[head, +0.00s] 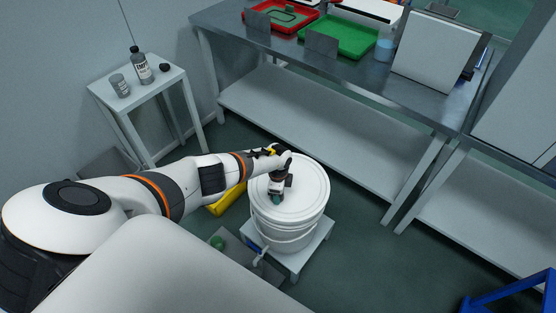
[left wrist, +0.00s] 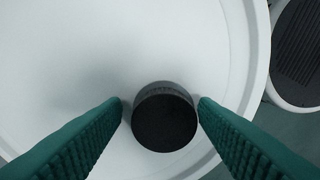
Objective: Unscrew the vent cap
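The vent cap (left wrist: 164,118) is a round black knob with a ribbed edge on the white lid (left wrist: 85,55) of a drum, near the lid's rim. In the head view the white drum (head: 290,225) stands on a low stand. My left gripper (head: 276,196) points down over the lid and hides the cap there. In the left wrist view its green ribbed fingers (left wrist: 161,103) are open, one on each side of the cap. A small gap shows on the left; the right fingertip is very close, and contact cannot be told. My right gripper is not in view.
A small table (head: 140,90) with bottles stands at the left. A steel bench (head: 300,50) with a red tray (head: 281,28) and a green tray (head: 372,38) runs behind the drum. A yellow object (head: 227,201) lies beside the drum. Floor at the right is partly clear.

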